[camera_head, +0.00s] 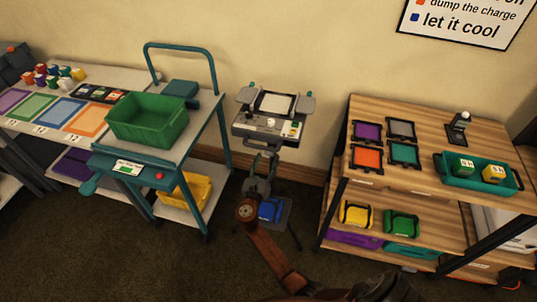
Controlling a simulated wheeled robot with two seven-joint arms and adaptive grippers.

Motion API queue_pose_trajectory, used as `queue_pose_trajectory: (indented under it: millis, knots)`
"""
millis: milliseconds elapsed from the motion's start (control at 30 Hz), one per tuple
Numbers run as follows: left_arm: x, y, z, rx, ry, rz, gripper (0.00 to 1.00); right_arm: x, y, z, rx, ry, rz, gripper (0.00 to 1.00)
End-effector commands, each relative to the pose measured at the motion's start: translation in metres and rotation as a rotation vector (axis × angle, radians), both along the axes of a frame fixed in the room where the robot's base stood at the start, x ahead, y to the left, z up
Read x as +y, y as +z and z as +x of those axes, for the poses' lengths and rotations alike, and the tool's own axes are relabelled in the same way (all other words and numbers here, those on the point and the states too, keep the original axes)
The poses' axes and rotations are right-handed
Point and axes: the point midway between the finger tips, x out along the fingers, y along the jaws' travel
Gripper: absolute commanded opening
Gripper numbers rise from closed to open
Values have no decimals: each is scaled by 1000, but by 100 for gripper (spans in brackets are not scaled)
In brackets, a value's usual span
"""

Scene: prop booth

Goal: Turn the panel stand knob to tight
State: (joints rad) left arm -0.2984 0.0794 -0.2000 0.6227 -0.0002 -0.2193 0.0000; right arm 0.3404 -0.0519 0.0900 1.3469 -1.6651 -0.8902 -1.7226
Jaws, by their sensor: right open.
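The panel stand (262,128) stands against the back wall between the cart and the wooden shelf. It has a grey panel with a pale sheet on top and small controls along its front edge. One small round control (271,122) near the middle of that edge may be the knob. Its setting is too small to read. My right gripper (263,157) is open and points up at the stand from just below and in front of the panel. Its fingers look empty; whether they touch the stand I cannot tell. My left gripper is not in view.
A teal cart with a green bin (148,120) stands left of the stand. A wooden shelf (385,182) with frames and a teal tray (478,176) stands to the right. A blue item (270,209) sits low behind my right arm. Open carpet lies in front.

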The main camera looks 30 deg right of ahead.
Motion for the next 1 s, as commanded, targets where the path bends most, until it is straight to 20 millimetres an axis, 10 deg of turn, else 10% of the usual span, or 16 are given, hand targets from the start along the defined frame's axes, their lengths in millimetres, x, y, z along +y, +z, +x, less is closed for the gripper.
queue_pose_trajectory:
  millis: [633,1000]
  knots:
    - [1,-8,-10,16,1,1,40,-30,-1,26,1,1,4,47]
    - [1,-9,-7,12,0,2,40,-30,-2,26,1,1,4,21]
